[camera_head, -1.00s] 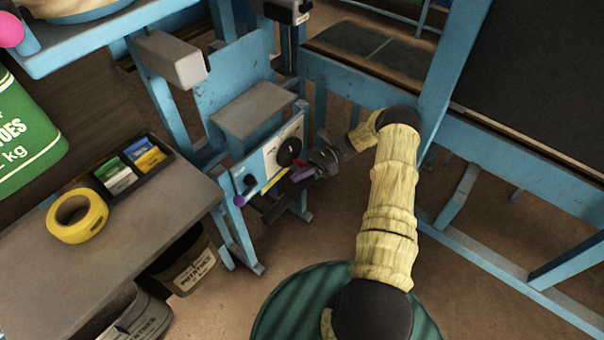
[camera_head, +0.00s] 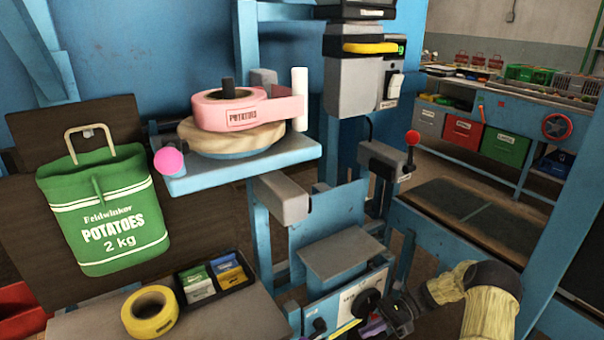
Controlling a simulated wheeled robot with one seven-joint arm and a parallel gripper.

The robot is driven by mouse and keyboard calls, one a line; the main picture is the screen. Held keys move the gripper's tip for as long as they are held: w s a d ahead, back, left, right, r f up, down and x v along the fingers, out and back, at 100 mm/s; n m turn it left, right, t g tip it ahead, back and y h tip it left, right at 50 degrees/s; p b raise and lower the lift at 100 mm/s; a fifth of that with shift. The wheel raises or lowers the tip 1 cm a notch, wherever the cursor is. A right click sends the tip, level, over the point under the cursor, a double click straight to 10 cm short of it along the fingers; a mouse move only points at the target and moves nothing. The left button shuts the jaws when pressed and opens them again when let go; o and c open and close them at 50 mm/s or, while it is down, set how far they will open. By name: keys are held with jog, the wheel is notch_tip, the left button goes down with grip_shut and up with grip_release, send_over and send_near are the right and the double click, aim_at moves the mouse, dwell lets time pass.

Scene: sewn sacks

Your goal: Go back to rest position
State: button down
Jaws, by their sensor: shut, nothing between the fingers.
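My gripper (camera_head: 378,328) shows at the bottom of the head view, in front of the control panel (camera_head: 352,302) of the blue machine. It is small and partly cut off by the lower picture edge; I see nothing held in it. My arm, in a pale yellow cover (camera_head: 488,305), reaches in from the lower right. It is bent, with its wrist close to the panel and its dark knob. I cannot tell whether the fingers touch the panel.
A green potato sack (camera_head: 105,205) hangs at the left. A bench (camera_head: 235,318) holds a yellow tape roll (camera_head: 150,312) and a black tray (camera_head: 240,285) of small packets. A pink label roll (camera_head: 245,108) sits on a blue shelf (camera_head: 245,170). Blue frame posts (camera_head: 572,200) stand at the right.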

jog(key=s+a+r+n+t+h, duration=0.2)
jog(key=s+r+n+t+h, duration=0.2)
jog(key=s+r+n+h, duration=0.4)
jog(key=s+a+r+n+t+h, duration=0.25)
jog(key=s+r+n+h, duration=0.35)
jog(key=s+r+n, duration=0.35)
notch_tip(320, 180, up, 22)
jog(key=p, duration=2.1)
jog(key=shift+w+d+f+m+t, duration=0.15)
jog(key=shift+w+d+m+t, duration=0.2)
jog(key=shift+w+d+t, duration=0.1)
jog(key=shift+f, duration=0.1)
